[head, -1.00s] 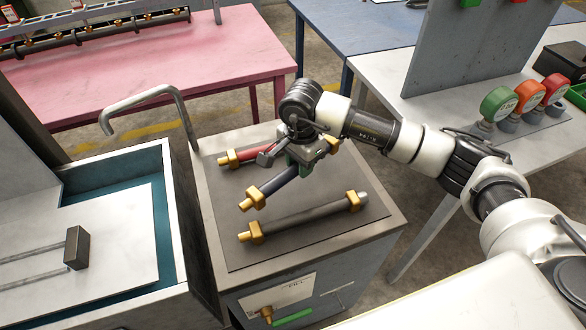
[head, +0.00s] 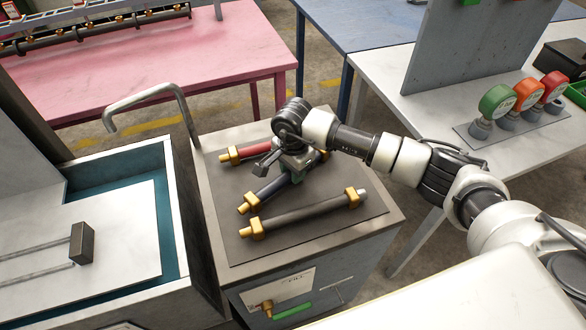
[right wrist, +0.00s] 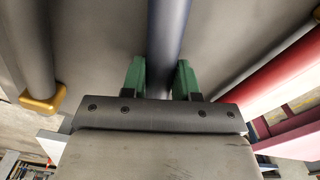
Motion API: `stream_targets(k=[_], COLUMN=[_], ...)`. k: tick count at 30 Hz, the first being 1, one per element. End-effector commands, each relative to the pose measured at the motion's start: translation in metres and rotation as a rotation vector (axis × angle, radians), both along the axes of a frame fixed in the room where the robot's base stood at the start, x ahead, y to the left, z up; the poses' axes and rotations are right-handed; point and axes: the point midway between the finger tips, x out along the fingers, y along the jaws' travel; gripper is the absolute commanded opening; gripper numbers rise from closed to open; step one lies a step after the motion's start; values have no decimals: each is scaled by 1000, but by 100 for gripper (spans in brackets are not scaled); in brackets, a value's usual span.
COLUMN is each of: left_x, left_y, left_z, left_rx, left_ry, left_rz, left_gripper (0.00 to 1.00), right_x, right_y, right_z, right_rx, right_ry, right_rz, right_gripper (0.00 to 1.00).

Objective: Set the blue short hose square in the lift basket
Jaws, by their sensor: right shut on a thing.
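The blue short hose (head: 268,190) has brass end fittings and lies slantwise between the red hose (head: 258,150) and the black hose (head: 303,212). My right gripper (head: 293,173) is shut on it near its middle and hides part of it. In the right wrist view the green fingers (right wrist: 159,78) stand on either side of the blue hose (right wrist: 168,35). The hose is low over the dark mat (head: 315,235); I cannot tell whether it touches. I cannot make out the lift basket for certain. My left gripper is not in view.
A teal-lined tank (head: 172,225) with a pale plate (head: 125,235) and a dark block (head: 81,243) stands left of the cabinet. A bent metal spout (head: 145,92) rises between them. Gauges (head: 497,101) stand on the right table.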

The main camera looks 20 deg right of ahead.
Motion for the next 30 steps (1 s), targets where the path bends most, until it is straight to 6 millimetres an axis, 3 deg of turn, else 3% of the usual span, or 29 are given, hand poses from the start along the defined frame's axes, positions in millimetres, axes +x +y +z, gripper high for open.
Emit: stream_targets(k=[1, 5, 17, 30], left_x=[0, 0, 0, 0], left_y=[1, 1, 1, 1], left_z=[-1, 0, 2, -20], left_rx=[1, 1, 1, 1], left_ry=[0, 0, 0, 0], left_rz=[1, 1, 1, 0], left_gripper=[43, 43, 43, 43], right_x=[0, 0, 1, 1], right_y=[0, 0, 0, 0], right_z=[-1, 0, 6, 93], right_rx=[0, 0, 0, 0], right_ry=[0, 0, -2, -4], right_rz=[0, 0, 0, 0], right_gripper=[34, 54, 55, 55])
